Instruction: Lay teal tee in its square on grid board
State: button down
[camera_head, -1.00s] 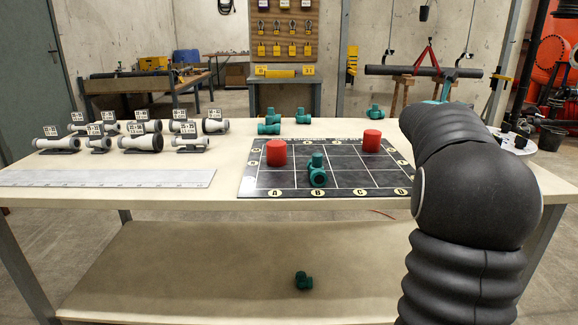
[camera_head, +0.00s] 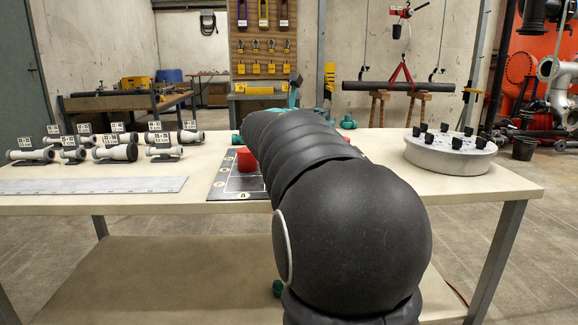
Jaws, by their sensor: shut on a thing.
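My arm (camera_head: 350,220) fills the middle of the head view and hides my gripper and anything in its jaws. A teal fitting (camera_head: 348,122) stands on the table's far side, right of my arm. Another teal fitting (camera_head: 236,138) peeks out left of it. I cannot tell which teal piece is the tee.
Several labelled pipe pieces (camera_head: 115,152) stand on the left of the table (camera_head: 420,195), behind a pale ruler-like strip (camera_head: 90,186). A round grey stand (camera_head: 450,158) with black knobs is at the right. The table's front right is clear.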

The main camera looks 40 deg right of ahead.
jog(key=w+a+f, duration=0.4)
jog(key=w+a, duration=0.1)
jog(key=w+a+f, duration=0.2)
jog(key=w, duration=0.1)
jog(key=shift+a+f, duration=0.15)
jog(key=shift+f, duration=0.1)
jog(key=shift+f+b, duration=0.35)
jog(key=shift+f, duration=1.65)
jog(key=shift+f, duration=0.15)
jog(key=c, duration=1.2)
grip_release()
jog(key=shift+c, duration=0.2)
